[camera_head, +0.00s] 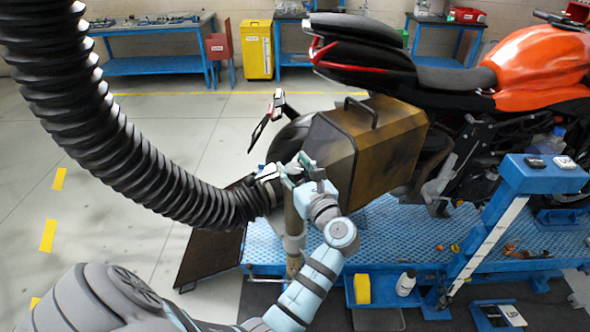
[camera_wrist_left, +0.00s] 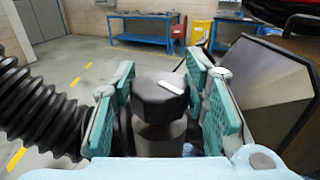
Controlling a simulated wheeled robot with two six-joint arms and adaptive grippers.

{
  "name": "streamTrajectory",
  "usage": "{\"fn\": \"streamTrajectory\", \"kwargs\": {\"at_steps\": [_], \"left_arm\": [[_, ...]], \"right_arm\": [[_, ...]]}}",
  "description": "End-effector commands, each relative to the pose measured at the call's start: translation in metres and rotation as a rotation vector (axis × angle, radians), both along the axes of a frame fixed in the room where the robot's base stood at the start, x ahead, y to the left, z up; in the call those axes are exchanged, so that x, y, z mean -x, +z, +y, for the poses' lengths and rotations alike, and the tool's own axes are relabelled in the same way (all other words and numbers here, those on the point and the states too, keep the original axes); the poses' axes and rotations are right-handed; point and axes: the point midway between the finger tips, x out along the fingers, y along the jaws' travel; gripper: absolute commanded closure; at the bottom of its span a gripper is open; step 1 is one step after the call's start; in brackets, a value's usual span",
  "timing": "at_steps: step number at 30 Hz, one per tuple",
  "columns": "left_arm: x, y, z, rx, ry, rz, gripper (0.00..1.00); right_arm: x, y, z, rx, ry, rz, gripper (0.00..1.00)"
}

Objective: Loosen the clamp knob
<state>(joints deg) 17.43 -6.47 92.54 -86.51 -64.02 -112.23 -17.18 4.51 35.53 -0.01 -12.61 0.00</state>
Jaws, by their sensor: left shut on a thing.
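The clamp knob (camera_wrist_left: 158,100) is a dark, many-sided knob with a white mark on top, seen in the left wrist view. My left gripper (camera_head: 297,171) is at the end of the black corrugated hose (camera_head: 150,165) in the head view. Its green-padded fingers (camera_wrist_left: 160,112) stand on both sides of the knob and are shut on it. The fingers hide most of the knob in the head view. The hose also shows at the left of the wrist view (camera_wrist_left: 40,110). My right gripper is not in view.
A brown metal side case (camera_head: 365,145) on the orange motorcycle (camera_head: 540,65) stands just right of my gripper. The blue lift platform (camera_head: 400,235) lies below, with a blue post (camera_head: 540,175) at right. Open floor lies at left, under the hose.

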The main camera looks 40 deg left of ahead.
Motion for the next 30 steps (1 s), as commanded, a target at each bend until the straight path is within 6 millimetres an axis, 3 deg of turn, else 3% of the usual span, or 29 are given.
{"fn": "streamTrajectory", "kwargs": {"at_steps": [1,17,18,21,30], "left_arm": [[0.0009,-0.0071,-0.0010,0.009,0.012,0.013,0.87],[0.0017,-0.0064,-0.0010,0.009,0.041,0.013,0.87],[0.0017,-0.0063,-0.0010,0.009,0.041,0.013,0.56],[0.0013,-0.0050,-0.0009,0.008,0.041,0.009,0.40],[0.0006,-0.0017,-0.0007,0.004,0.039,0.004,0.37]], "right_arm": [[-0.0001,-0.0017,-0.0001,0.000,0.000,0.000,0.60],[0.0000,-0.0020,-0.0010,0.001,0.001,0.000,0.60],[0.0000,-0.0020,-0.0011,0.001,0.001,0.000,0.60],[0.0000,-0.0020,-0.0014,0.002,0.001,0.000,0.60],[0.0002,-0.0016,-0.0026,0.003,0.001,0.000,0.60]]}}
